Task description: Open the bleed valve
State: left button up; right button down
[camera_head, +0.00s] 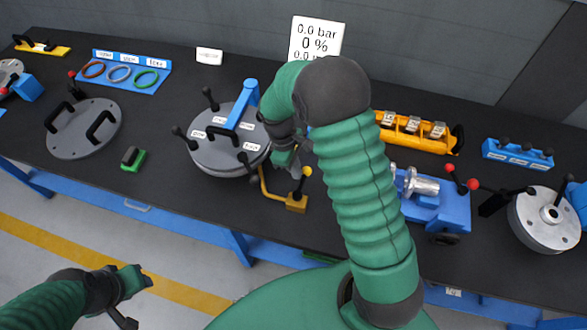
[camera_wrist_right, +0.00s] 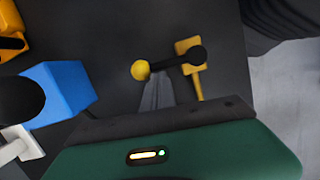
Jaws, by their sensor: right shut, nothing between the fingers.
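The bleed valve has a small brass-yellow body (camera_head: 297,204) at the front of the bench, on a yellow pipe from the flanged shell (camera_head: 222,158). Its black lever ends in a yellow ball knob (camera_head: 306,171). In the right wrist view the knob (camera_wrist_right: 140,70) lies left of the valve body (camera_wrist_right: 191,65), with the black lever between them. My right gripper (camera_head: 287,160) is shut and empty, just left of the knob in the head view. Its fingertips (camera_wrist_right: 155,90) appear close to the knob; contact cannot be told. My left gripper (camera_head: 138,279) hangs in front of the bench, away from the valve.
A pressure display (camera_head: 316,38) stands behind my right arm. A blue clamp device (camera_head: 440,205) with red knobs is right of the valve. A grey lid (camera_head: 84,128) with black handles and a green-black block (camera_head: 133,158) lie left. Bare bench lies between them.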

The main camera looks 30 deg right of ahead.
jog(key=s+d+m+p, duration=0.1)
jog(key=s+m+p, duration=0.1)
jog(key=m, duration=0.1)
jog(key=s+d+m+y+p, duration=0.1)
jog(key=s+m+p, duration=0.1)
jog(key=m, duration=0.1)
jog(key=s+d+m+y+p, duration=0.1)
jog(key=s+m+p, duration=0.2)
jog(key=shift+d, duration=0.1)
jog(key=m, duration=0.3)
jog(key=shift+s+y, duration=0.3)
jog(key=shift+s, duration=0.1)
jog(key=m, duration=0.2)
jog(key=s+m, duration=0.1)
jog(key=shift+a+m+y+p, duration=0.3)
jog(key=shift+a+m+p, duration=0.05)
jog(key=shift+m+p, duration=0.05)
